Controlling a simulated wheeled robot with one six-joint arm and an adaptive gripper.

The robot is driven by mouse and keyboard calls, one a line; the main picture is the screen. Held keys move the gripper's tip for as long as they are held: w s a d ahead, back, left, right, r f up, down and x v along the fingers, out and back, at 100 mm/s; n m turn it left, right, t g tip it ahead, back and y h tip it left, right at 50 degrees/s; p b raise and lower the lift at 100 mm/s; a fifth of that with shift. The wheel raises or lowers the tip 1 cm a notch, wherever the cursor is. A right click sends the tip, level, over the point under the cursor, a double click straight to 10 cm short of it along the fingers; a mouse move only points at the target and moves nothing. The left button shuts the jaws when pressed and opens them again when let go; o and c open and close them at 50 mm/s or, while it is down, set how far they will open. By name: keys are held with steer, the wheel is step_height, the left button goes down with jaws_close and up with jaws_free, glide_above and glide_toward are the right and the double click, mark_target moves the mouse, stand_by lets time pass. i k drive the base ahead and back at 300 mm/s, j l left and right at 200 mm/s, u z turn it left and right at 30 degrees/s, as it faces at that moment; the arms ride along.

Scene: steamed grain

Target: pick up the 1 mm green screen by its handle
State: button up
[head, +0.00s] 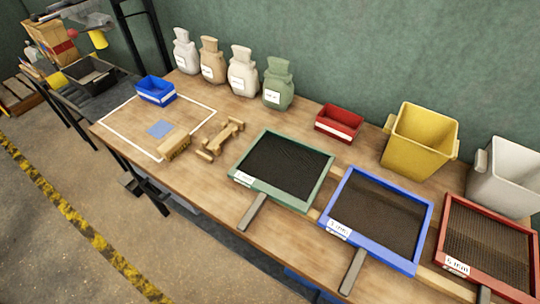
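The green-framed screen (321,194) with dark mesh lies flat on the wooden table, left of the blue and red screens. A small white label sits on its near left corner; its text is too small to read for sure. Its grey-brown handle (253,211) sticks out from the near side toward the table's front edge. Nothing covers the screen or the handle. My gripper is not in view.
A blue screen (333,200) and a red screen (443,220) lie to the right, each with a handle. Behind stand several sacks (278,86), a red bin (339,122) and a yellow bucket (421,140).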

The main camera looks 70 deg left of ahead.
mark_target(265, 190)
steer(key=u, duration=1.6)
steer(key=k+l+z, duration=0.15)
steer(key=l+z, duration=0.2)
steer(key=k+l+z, duration=0.15)
steer(key=l+z, duration=0.2)
